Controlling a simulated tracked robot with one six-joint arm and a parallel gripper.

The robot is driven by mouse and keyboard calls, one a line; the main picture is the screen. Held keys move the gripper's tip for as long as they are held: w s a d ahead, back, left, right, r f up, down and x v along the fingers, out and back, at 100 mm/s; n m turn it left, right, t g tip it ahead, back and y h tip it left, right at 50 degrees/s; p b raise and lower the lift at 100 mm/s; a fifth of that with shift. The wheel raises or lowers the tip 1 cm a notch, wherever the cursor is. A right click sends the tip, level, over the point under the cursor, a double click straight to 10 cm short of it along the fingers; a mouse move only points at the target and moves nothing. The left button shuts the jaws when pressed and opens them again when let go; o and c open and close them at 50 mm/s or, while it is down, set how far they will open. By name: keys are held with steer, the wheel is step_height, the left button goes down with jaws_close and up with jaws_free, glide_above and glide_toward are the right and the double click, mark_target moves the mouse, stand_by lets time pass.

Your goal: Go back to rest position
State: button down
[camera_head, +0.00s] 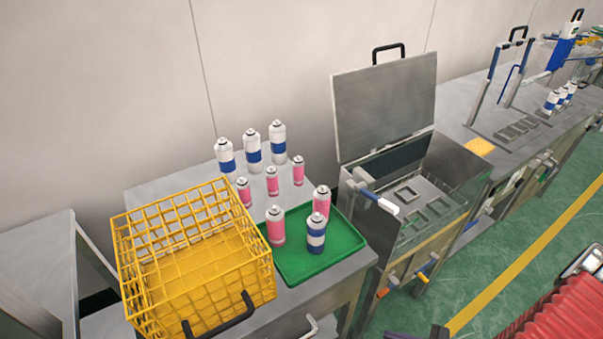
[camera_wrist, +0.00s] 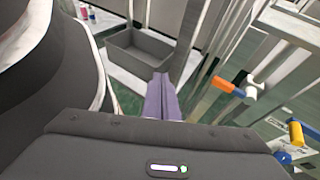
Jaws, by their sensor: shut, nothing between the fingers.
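My gripper (camera_wrist: 160,97) shows in the wrist view as two purple fingers pressed together, with nothing between them. It points past the lower part of a metal frame, over the green floor. A purple part at the bottom edge of the head view may be the gripper, but it is mostly cut off. No object is held.
A yellow wire basket (camera_head: 190,250) and a green tray (camera_head: 300,262) with cans stand on the left bench. In the wrist view, a grey bin (camera_wrist: 140,52) and orange-handled lever (camera_wrist: 224,85) are near the fingers.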

step_height(320, 180, up, 30)
steer(key=a+n+g+h, duration=0.2)
steer(key=n+g+h, duration=0.6)
steer(key=n, duration=0.8)
steer(key=s+a+r+n+t+h, duration=0.1)
steer(key=a+r+n+t, duration=0.2)
steer(key=r, duration=0.6)
steer(key=a+r+n+t+h, duration=0.2)
steer(key=a+r+n, duration=0.3)
steer(key=a+r, duration=0.3)
step_height(320, 180, up, 3)
steer(key=shift+s+a+f+t, duration=0.2)
steer(key=shift+s+a+t, duration=0.15)
steer(key=shift+t, duration=0.35)
